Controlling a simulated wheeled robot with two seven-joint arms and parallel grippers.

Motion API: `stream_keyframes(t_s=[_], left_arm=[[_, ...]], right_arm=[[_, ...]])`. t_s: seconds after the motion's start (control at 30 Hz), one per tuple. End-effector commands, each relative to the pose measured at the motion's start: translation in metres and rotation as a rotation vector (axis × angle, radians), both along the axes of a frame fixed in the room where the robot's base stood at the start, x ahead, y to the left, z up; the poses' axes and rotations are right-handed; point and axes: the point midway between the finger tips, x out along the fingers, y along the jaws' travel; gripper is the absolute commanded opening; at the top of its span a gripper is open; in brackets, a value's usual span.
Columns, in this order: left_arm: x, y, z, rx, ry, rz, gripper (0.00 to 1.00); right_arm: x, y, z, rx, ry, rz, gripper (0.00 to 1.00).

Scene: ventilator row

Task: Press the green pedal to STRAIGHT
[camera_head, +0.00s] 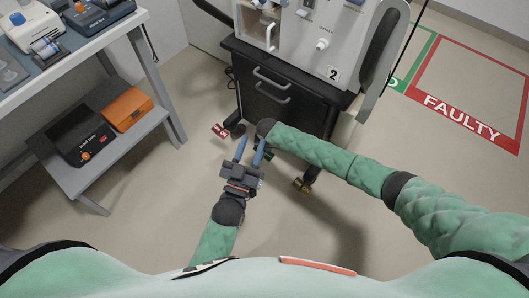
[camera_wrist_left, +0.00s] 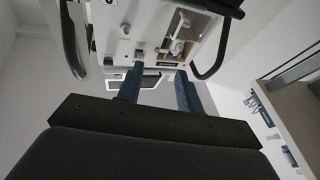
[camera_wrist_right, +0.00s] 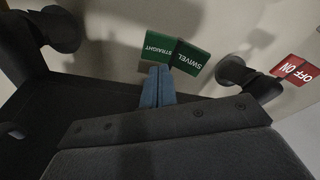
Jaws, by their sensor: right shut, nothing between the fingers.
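The green pedal (camera_wrist_right: 176,52) shows in the right wrist view, with a half marked STRAIGHT at left and a half marked SWIVEL at right. The SWIVEL half looks raised against the STRAIGHT half. My right gripper (camera_wrist_right: 159,72) is shut and empty, its blue fingertips at the lower edge of the STRAIGHT half. I cannot tell whether they touch it. In the head view my right gripper is hidden at the foot of the cart. My left gripper (camera_head: 251,146) is open and empty in front of the cart; its parted fingers also show in the left wrist view (camera_wrist_left: 158,82).
The ventilator cart (camera_head: 285,95) with drawers stands on casters. A red ON/OFF pedal (camera_wrist_right: 298,70) lies right of the green one; it also shows in the head view (camera_head: 221,130). A shelf table (camera_head: 150,60) stands left.

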Motion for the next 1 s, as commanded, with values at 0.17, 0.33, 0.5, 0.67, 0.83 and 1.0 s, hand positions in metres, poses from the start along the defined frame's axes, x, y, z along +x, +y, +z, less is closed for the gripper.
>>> stream_keyframes(t_s=[0.17,0.33,0.5,0.67,0.83,1.0], left_arm=[[0.0,-0.001,-0.015,0.011,0.047,-0.003,0.36],[0.0,-0.002,-0.03,0.022,0.091,-0.007,0.36],[-0.001,-0.002,-0.044,0.032,0.136,-0.01,0.36],[-0.002,-0.003,-0.058,0.042,0.177,-0.013,0.36],[-0.004,-0.003,-0.072,0.051,0.221,-0.016,0.36],[-0.006,-0.004,-0.087,0.061,0.265,-0.019,0.36]], right_arm=[[0.0,0.0,0.002,0.0,0.0,0.0,0.0],[0.0,0.0,0.003,0.0,0.0,0.0,0.0],[0.0,0.0,0.004,0.0,0.0,0.0,0.0],[0.0,0.0,0.005,0.0,0.0,0.0,0.0],[0.0,0.0,0.006,0.0,0.0,0.0,0.0],[0.0,0.0,0.007,0.0,0.0,0.0,0.0]])
